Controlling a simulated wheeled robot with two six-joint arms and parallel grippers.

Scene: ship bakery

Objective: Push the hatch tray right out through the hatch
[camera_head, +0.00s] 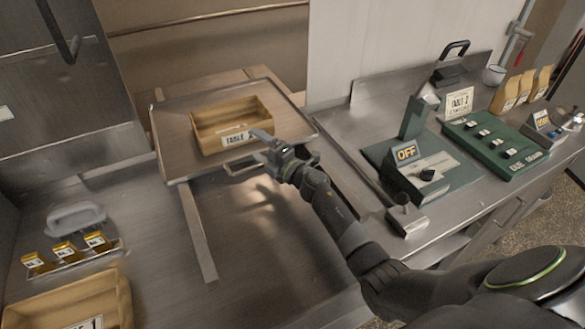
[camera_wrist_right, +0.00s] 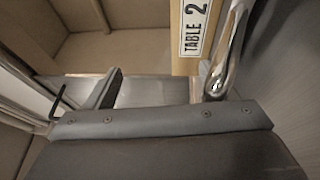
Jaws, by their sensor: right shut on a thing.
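The hatch tray (camera_head: 182,155) is a flat grey metal tray, lying at the hatch opening (camera_head: 205,45) in the back wall, its near part over the steel counter. A wooden box (camera_head: 207,119) labelled TABLE 2 stands on it; the box's label also shows in the right wrist view (camera_wrist_right: 194,28). My right gripper (camera_head: 268,150) is at the tray's near edge, shut on the tray handle (camera_head: 240,167), a shiny bar that also shows in the right wrist view (camera_wrist_right: 236,40). The gripper hides part of the handle. My left gripper is not in view.
A guide strip (camera_head: 198,235) runs along the counter below the tray. At left are small gold packets (camera_head: 66,252) and another wooden box (camera_head: 75,302). At right stand a green device marked OFF (camera_head: 407,153) and a green switch panel (camera_head: 495,140). The middle counter is clear.

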